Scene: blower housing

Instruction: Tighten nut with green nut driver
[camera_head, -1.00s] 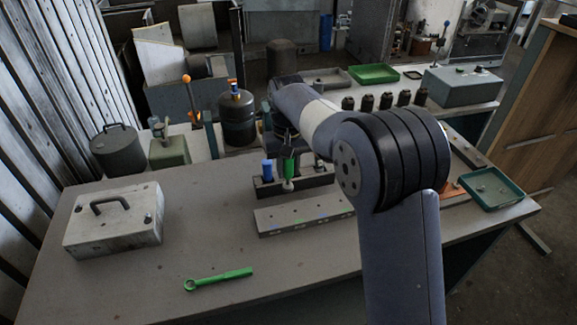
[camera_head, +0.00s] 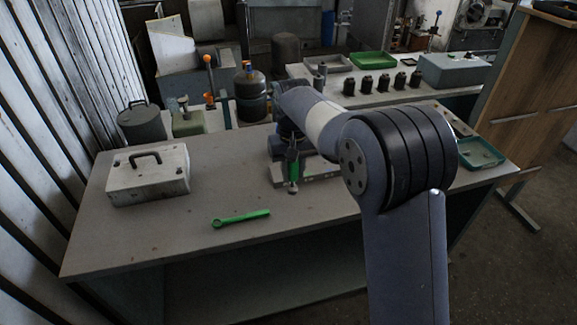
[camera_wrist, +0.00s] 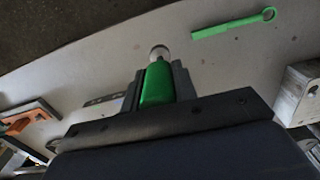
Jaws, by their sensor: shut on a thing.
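My gripper (camera_head: 292,152) is shut on the green nut driver (camera_head: 293,171) and holds it over the bench, in front of a grey bar (camera_head: 318,167). In the wrist view the green handle (camera_wrist: 157,86) sits between the two dark fingers, with its metal end (camera_wrist: 159,53) pointing away from the gripper. My arm hides much of the bar and what is behind it. I cannot make out the nut in either view.
A green ring wrench (camera_head: 241,218) lies on the bench (camera_head: 190,245) near the front edge; the wrist view shows it too (camera_wrist: 235,24). A white toolbox (camera_head: 148,176) stands at left. A teal tray (camera_head: 480,153) is at right. The front left bench is mostly clear.

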